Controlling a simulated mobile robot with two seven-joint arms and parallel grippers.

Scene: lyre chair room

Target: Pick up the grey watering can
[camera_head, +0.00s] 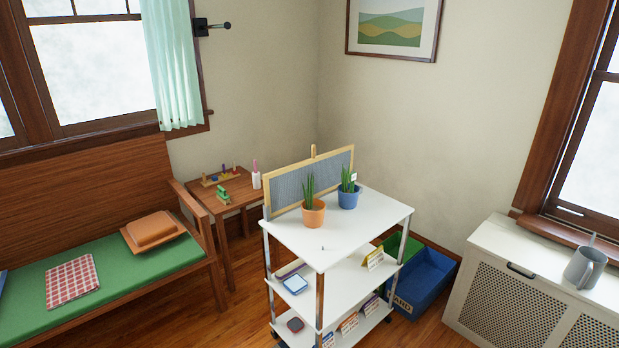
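A grey watering can (584,268) stands upright on top of the white radiator cover (545,252) at the right, near the window. Neither of my grippers is in the head view.
A white shelf cart (370,212) stands in the middle, with an orange plant pot (313,213) and a blue plant pot (348,199) on top. A blue bin (424,284) and green bin (398,246) sit on the floor between cart and radiator cover. A wooden bench (85,190) lines the left.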

